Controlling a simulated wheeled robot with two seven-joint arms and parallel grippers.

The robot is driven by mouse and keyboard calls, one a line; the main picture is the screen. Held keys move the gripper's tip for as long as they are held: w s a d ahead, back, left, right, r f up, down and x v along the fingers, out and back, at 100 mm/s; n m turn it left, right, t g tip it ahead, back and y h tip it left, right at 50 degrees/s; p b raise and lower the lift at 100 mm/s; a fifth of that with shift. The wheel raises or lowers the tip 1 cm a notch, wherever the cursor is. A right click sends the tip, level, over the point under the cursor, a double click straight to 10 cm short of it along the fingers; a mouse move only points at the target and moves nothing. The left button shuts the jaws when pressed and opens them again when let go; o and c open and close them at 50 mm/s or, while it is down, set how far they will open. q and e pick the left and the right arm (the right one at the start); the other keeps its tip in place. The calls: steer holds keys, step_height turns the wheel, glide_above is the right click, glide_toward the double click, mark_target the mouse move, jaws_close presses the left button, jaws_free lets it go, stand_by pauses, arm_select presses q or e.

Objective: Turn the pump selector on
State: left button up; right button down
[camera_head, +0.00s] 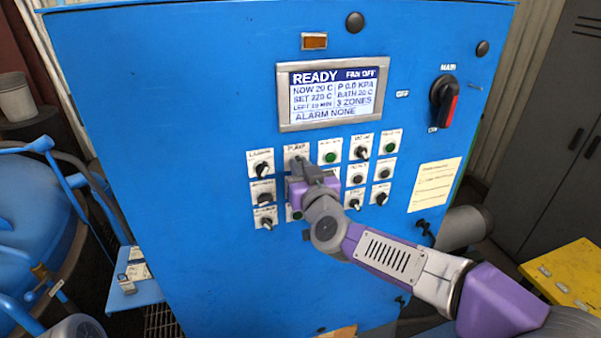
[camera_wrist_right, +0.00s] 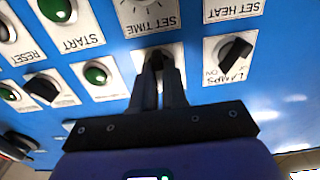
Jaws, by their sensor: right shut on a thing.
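The pump selector sits in the top row of the blue panel, under a white plate marked PUMP (camera_head: 296,150). My right gripper (camera_head: 299,166) is in front of it and mostly covers it. In the right wrist view, which is upside down, the two fingers of my right gripper (camera_wrist_right: 160,75) are closed on the dark knob of the pump selector (camera_wrist_right: 157,56). The fingers hide much of the knob, so I cannot tell which way it points. My left gripper is not in view.
The lamps knob (camera_wrist_right: 235,53) is close beside the fingers. A green start button (camera_wrist_right: 96,75) and other small controls surround them. The display (camera_head: 332,95) reads READY, FAN OFF, ALARM NONE. The main switch (camera_head: 445,100) is at upper right. A yellow table (camera_head: 570,280) stands at lower right.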

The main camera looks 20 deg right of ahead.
steer(key=m+b, duration=0.2)
steer(key=m, duration=0.3)
steer(key=shift+d+m, duration=0.1)
steer(key=shift+m, duration=0.3)
stand_by(0.4)
steer(key=c, duration=1.2)
jaws_free()
steer(key=shift+o, duration=0.2)
steer(key=s, duration=0.7)
steer(key=shift+s+d, duration=0.15)
steer(key=shift+s, duration=0.15)
